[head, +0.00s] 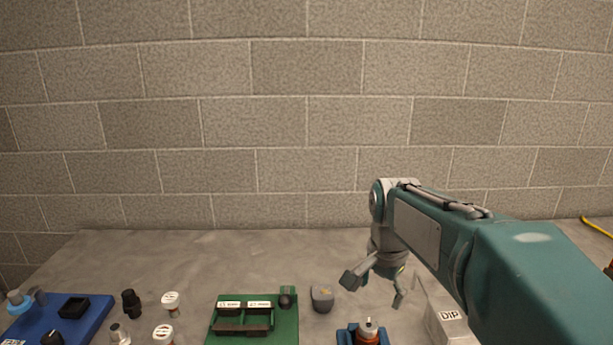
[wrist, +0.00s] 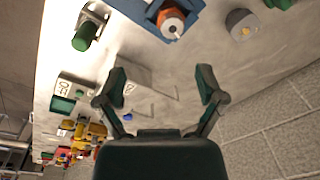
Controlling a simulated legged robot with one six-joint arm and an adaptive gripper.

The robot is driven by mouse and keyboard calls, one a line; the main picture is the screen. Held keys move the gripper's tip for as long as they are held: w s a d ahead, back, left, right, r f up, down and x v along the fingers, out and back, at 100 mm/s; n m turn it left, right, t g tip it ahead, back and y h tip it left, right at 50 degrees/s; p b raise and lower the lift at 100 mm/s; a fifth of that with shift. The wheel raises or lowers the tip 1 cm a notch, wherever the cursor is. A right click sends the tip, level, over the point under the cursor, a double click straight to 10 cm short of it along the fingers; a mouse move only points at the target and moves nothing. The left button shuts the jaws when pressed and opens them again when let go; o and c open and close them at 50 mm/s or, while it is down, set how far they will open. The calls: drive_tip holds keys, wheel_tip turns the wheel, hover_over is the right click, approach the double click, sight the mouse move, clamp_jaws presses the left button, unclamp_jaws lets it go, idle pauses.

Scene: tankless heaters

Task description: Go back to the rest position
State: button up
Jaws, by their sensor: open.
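My gripper (head: 374,285) hangs at the end of my teal arm, above the grey table (head: 230,250) at the right of the middle in the head view. In the wrist view my gripper (wrist: 163,88) has its two fingers spread apart, with nothing between them but bare table surface. Nothing is held.
Below the gripper stand a blue holder with an orange and white part (head: 368,332) and a box marked DIP (head: 449,322). A grey block (head: 322,298), a green board (head: 285,325) and a blue board (head: 75,318) lie leftward. A block wall (head: 280,120) closes the back.

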drive_tip(key=s+f+n+t, duration=0.1)
drive_tip(key=s+n+t, duration=0.3)
drive_tip(key=s+n, duration=0.5)
drive_tip(key=s, duration=1)
drive_tip(key=shift+d+f+n+t, duration=0.15)
drive_tip(key=shift+f+n+t, duration=0.05)
drive_tip(key=shift+n+t, duration=0.1)
drive_tip(key=shift+w, duration=0.15)
idle(0.5)
